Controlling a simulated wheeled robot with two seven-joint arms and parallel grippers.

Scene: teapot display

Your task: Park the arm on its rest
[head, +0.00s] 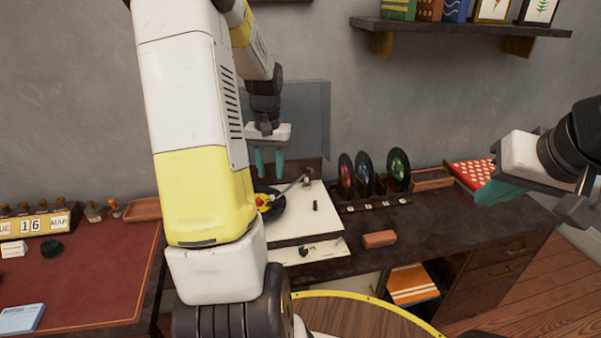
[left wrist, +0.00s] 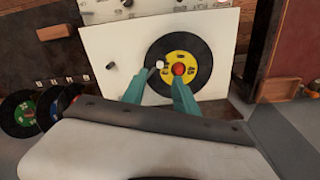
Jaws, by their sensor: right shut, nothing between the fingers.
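The record player (head: 315,220) has a cream deck and a black record (head: 276,212) with a yellow label. Its grey tonearm (head: 290,186) runs from a pivot at the back right toward the record. In the left wrist view the record (left wrist: 203,55) shows whole, with a red centre. A pale tip (left wrist: 160,64), seemingly the tonearm's head, lies over the record near the label; the rest is largely hidden by my gripper. My left gripper (head: 269,162) is open above the deck, its teal fingers (left wrist: 158,90) apart. My right gripper (head: 490,193) is shut and empty at the right.
A clear lid (head: 305,110) stands raised behind the deck. Several records (head: 365,174) stand in a rack to the right. A brown block (head: 379,239) lies on the dark cabinet top. A red-topped desk (head: 90,275) is at left. A shelf (head: 460,28) hangs at upper right.

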